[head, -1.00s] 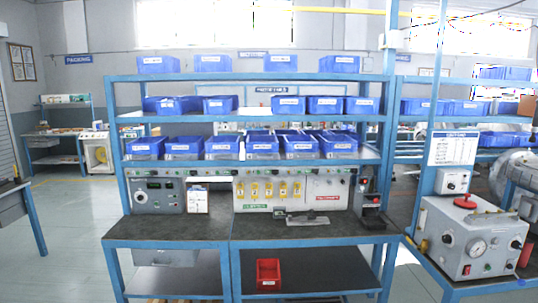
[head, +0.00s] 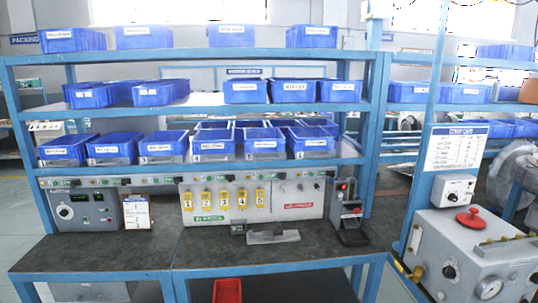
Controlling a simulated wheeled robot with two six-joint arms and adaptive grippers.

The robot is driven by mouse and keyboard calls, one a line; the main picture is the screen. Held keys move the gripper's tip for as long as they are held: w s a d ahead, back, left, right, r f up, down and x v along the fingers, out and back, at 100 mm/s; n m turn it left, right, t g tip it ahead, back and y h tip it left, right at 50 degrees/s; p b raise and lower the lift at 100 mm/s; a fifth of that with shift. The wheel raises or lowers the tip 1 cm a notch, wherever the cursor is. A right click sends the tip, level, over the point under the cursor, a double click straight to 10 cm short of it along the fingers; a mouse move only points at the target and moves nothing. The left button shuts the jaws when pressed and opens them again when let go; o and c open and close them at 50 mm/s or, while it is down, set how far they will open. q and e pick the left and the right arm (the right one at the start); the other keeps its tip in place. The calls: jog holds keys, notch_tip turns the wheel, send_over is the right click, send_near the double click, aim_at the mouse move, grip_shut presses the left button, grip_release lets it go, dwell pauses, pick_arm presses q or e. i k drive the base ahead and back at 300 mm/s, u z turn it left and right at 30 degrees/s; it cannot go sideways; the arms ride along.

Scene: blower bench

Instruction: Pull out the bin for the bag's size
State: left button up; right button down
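Blue labelled bins stand in rows on the blue rack. The lower row holds several open bins, among them one at the left end (head: 65,148), one in the middle (head: 213,143) and one at the right end (head: 313,139). The middle shelf has more, such as a left bin (head: 90,95) and a right bin (head: 340,90). Closed-looking blue bins (head: 144,36) sit on top. Most label text is too small to read surely. I cannot make out a bag; a flat grey item (head: 272,237) lies on the bench. Neither gripper shows.
The dark bench top (head: 110,250) is mostly clear. A clipboard (head: 137,212) leans near a grey control box (head: 82,211). A black device (head: 350,215) stands at the right. A red bin (head: 228,290) is below. A grey machine with a red knob (head: 471,218) stands right.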

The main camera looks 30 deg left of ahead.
aim_at(207, 146)
jog(key=i, duration=1.35)
jog(key=u, duration=0.35)
